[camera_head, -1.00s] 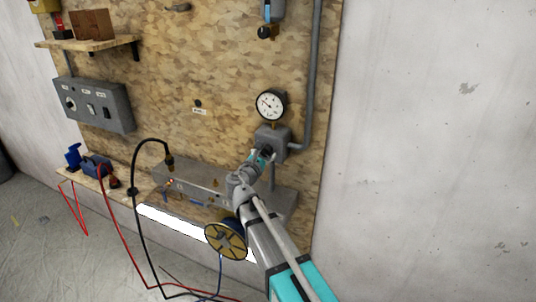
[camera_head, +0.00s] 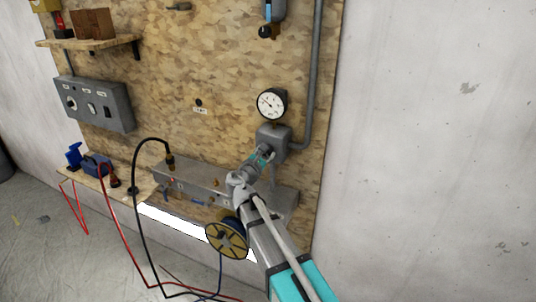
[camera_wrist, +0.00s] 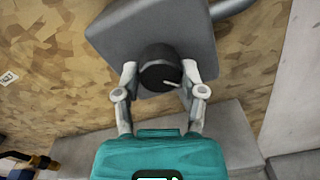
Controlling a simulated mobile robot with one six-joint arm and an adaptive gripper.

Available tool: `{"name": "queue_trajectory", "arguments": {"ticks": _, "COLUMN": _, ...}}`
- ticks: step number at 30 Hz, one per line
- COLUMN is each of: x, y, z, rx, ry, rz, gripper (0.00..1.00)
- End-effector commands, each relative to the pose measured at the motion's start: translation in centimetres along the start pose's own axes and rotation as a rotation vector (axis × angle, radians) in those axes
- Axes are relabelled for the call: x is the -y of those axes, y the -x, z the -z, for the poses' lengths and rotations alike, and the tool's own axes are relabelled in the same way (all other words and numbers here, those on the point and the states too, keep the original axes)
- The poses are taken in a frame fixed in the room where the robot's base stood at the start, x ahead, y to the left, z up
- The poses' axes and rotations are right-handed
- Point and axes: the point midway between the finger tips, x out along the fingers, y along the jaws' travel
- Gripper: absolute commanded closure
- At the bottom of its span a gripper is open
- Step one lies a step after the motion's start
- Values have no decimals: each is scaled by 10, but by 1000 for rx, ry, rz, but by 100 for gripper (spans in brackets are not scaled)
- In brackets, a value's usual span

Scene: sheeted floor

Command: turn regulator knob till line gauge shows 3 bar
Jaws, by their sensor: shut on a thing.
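The regulator is a grey box (camera_head: 274,140) on the board, below the round white line gauge (camera_head: 271,103). The gauge has a thin dark needle, but its numbers are too small to read. In the wrist view the black regulator knob (camera_wrist: 158,70) with a white pointer line sits on the front of the grey box (camera_wrist: 118,35). The pointer line points to the lower right. My gripper (camera_wrist: 160,78) has one finger on each side of the knob and is shut on it. In the head view my gripper (camera_head: 262,155) hides the knob.
A grey pipe (camera_head: 314,80) rises from the box's right side. Bare wall (camera_head: 430,130) lies to the right.

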Motion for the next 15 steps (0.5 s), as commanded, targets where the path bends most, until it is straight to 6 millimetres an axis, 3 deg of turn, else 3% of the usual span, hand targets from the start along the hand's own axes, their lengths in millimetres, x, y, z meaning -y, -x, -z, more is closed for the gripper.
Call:
{"name": "queue_trajectory", "arguments": {"ticks": 2, "x": 2, "y": 0, "z": 0, "rx": 1, "ry": -1, "rz": 5, "gripper": 95}}
{"name": "queue_trajectory", "arguments": {"ticks": 3, "x": 2, "y": 0, "z": 0, "rx": 1, "ry": 0, "rz": 5, "gripper": 45}}
{"name": "queue_trajectory", "arguments": {"ticks": 8, "x": 2, "y": 0, "z": 0, "rx": 1, "ry": 0, "rz": 4, "gripper": 16}}
{"name": "queue_trajectory", "arguments": {"ticks": 15, "x": 1, "y": 0, "z": 0, "rx": 0, "ry": 1, "rz": 2, "gripper": 13}}
